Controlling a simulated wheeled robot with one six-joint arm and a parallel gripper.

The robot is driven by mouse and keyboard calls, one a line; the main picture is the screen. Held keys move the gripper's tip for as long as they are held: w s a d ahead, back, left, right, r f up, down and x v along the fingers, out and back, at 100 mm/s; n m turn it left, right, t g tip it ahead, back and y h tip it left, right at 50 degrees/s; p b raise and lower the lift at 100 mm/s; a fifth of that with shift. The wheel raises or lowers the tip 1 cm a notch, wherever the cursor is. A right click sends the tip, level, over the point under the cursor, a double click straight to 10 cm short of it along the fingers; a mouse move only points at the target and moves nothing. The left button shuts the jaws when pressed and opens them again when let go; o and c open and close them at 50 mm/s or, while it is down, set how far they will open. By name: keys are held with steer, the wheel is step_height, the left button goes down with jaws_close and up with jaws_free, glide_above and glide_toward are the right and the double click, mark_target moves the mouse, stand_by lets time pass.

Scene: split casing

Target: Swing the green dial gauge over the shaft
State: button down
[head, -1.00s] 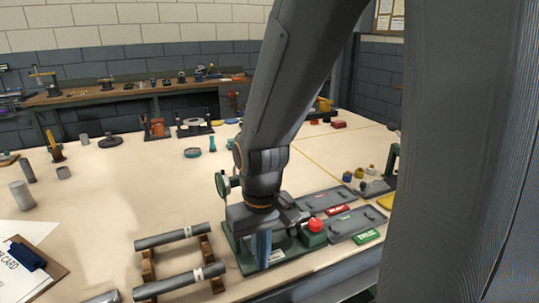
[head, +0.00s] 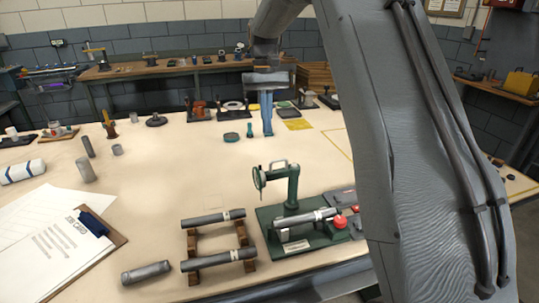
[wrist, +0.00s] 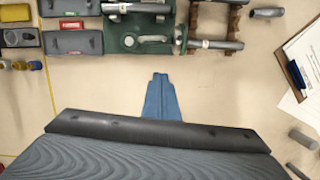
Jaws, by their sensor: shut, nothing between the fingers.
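The green dial gauge (head: 259,178) hangs on the left end of an arm on an upright green post (head: 293,188). The post stands on a green base (head: 275,247). A grey shaft (head: 305,217) lies across the base in front of the post. The dial is left of the post and looks to be behind and left of the shaft, not above it. My gripper (head: 268,131), with blue fingers, is shut and empty, well behind and apart from the gauge. In the wrist view, the fingertips (wrist: 160,76) point toward the base (wrist: 125,45); the gauge arm (wrist: 152,38) shows from above.
Two grey shafts (head: 213,218) rest on wooden cradles left of the base, with a loose cylinder (head: 146,272) beside them. A red button (head: 340,221) and grey trays (wrist: 72,42) are on the other side. A clipboard (head: 75,240) lies left. The table behind the gauge is mostly clear.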

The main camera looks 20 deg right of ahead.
steer(key=w, duration=0.1)
steer(key=p, duration=0.6)
glide_above(279, 177)
steer(key=w+a, duration=0.2)
steer(key=w, duration=0.2)
steer(key=w+x, duration=0.1)
steer(key=x, duration=0.7)
steer(key=shift+f, duration=0.5)
steer(key=shift+w, duration=0.1)
steer(key=shift+f, duration=0.1)
